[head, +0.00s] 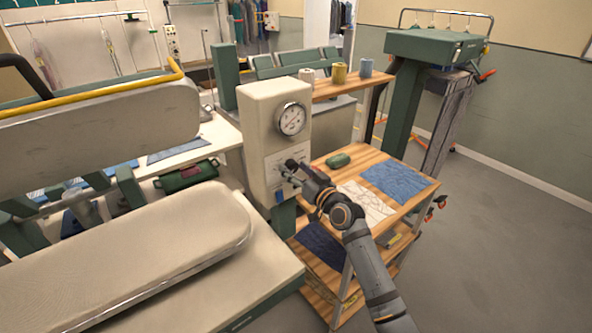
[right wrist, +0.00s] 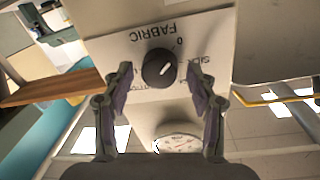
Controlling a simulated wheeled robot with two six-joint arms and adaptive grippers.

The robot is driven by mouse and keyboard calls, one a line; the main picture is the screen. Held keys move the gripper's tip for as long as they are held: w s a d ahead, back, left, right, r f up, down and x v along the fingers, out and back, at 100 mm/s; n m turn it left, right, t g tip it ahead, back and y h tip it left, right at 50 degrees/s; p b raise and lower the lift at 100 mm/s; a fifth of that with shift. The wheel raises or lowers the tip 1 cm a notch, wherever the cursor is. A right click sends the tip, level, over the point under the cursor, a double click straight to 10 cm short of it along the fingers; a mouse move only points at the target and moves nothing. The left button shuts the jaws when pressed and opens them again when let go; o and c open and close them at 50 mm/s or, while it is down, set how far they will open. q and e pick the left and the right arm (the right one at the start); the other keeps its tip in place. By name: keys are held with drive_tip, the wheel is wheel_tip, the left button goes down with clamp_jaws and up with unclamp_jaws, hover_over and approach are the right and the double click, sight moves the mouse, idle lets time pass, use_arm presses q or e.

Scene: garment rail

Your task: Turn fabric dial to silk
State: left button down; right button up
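The fabric dial (right wrist: 159,68) is a round black knob with a short white mark, on a white panel lettered FABRIC, upside down in the right wrist view. Printed labels around the knob are partly hidden by my fingers, so the pointed-at setting is unclear. In the head view the panel (head: 273,165) is on a cream control box (head: 262,105). My right gripper (right wrist: 160,80) is open, one finger on each side of the knob with visible gaps. In the head view my right gripper (head: 289,172) is at the panel. My left gripper is not in view.
A pressure gauge (head: 291,119) is above the panel. A wooden cart (head: 345,159) with folded cloths (head: 400,182) stands just right of the box. A padded ironing press (head: 140,250) fills the left. Open floor (head: 500,240) lies at right.

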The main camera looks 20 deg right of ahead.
drive_tip(key=c, duration=1)
drive_tip(key=shift+o, duration=0.2)
drive_tip(key=shift+r+m, duration=0.1)
drive_tip(key=shift+m, duration=0.2)
drive_tip(key=shift+r+m+p, duration=0.1)
drive_tip(key=shift+m+p, duration=0.75)
drive_tip(key=shift+m, duration=0.15)
drive_tip(key=shift+d+m+p, duration=0.1)
drive_tip(key=shift+m+p, duration=0.55)
drive_tip(key=shift+m, duration=0.55)
drive_tip(key=m+p, duration=0.1)
drive_tip(key=m, duration=0.3)
drive_tip(key=shift+g+p, duration=0.4)
